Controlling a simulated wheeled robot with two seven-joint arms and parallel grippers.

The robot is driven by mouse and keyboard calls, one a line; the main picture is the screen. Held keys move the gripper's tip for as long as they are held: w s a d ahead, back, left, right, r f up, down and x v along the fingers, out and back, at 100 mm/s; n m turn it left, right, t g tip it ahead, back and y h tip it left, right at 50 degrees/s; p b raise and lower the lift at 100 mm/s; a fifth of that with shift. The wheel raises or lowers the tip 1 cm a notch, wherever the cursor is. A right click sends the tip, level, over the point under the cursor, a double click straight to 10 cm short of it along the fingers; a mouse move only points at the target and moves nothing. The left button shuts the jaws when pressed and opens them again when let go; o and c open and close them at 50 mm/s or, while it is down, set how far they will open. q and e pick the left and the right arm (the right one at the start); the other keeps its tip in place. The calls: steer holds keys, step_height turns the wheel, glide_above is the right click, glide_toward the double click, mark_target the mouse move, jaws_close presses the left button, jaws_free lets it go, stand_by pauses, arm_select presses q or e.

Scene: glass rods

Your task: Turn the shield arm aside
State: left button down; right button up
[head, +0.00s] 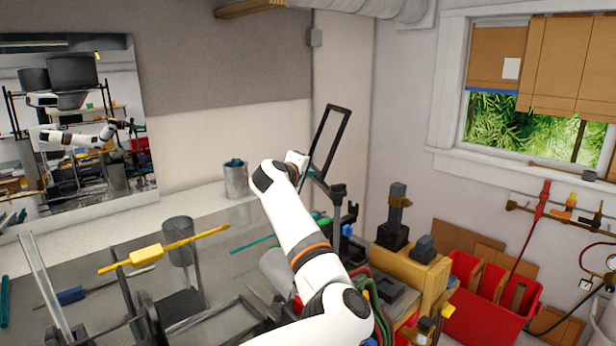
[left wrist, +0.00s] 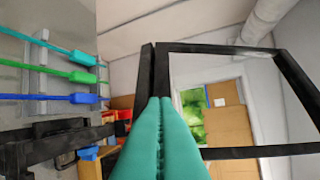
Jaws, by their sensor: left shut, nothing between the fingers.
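The shield (head: 331,140) is a clear pane in a black frame, tilted on a dark jointed arm (head: 333,187) behind my left arm in the head view. In the left wrist view the frame (left wrist: 225,47) fills the upper right, with a dark post along its left side. My left gripper (left wrist: 160,102) has teal fingers pressed together with nothing between them. Its tips overlap the lower part of that post in the picture; I cannot tell if they touch. My right gripper is not in view.
A yellow-handled tool (head: 165,250) lies on a stand at left. Teal, green and blue tools (left wrist: 82,98) lie on a rack in the left wrist view. A grey can (head: 236,180) stands on the ledge. A yellow machine (head: 420,270) and a red bin (head: 490,285) are at right.

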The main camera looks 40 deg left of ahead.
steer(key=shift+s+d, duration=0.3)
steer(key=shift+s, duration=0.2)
